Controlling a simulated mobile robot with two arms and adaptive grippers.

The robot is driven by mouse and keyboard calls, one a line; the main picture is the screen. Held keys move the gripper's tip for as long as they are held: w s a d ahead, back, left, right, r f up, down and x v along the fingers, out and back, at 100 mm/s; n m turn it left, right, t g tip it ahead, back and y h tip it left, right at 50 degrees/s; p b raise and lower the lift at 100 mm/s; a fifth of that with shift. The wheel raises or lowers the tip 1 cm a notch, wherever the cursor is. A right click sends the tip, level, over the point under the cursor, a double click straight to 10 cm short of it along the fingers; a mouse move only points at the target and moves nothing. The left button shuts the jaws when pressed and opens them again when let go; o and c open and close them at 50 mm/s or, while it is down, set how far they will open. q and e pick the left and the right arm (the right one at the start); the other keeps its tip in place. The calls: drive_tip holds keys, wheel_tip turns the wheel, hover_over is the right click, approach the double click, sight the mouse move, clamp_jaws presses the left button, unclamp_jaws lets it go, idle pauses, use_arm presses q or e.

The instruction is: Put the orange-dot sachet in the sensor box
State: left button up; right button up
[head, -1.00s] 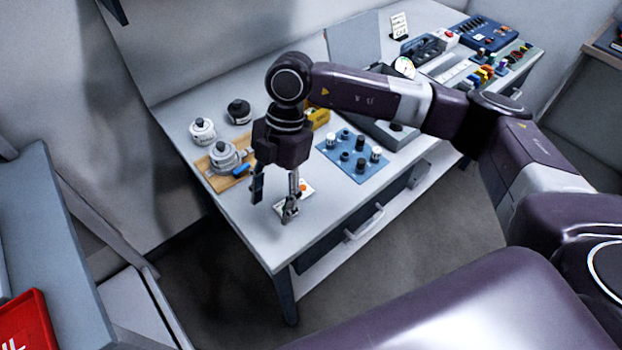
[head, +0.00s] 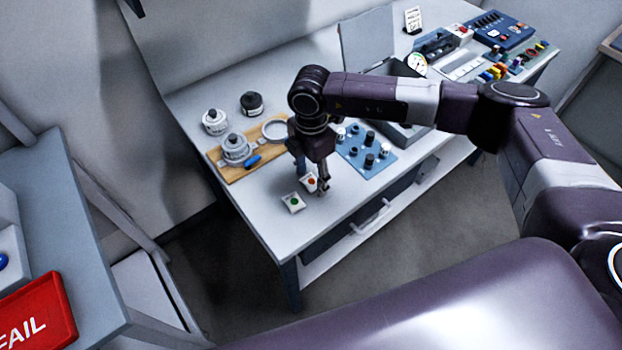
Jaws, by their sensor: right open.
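The orange-dot sachet (head: 311,182) is a small white packet lying on the white table near its front left part. My right gripper (head: 312,186) points down over it, open, with its fingers close around the sachet; I cannot tell whether they touch it. A green-dot sachet (head: 293,203) lies just in front and to the left. A grey case with its lid (head: 367,38) raised stands behind my right arm, which hides much of it; it looks like the sensor box. My left gripper is not in view.
A blue mat (head: 352,162) with several knobs lies right of the gripper. A wooden board (head: 231,178) with a metal part, ring and blue item lies left. Two lidded round pots stand behind it. A red FAIL tray (head: 35,312) is at lower left. The table's front left corner is clear.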

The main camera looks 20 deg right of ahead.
drive_tip(key=c, duration=1)
drive_tip(key=shift+r, duration=0.1)
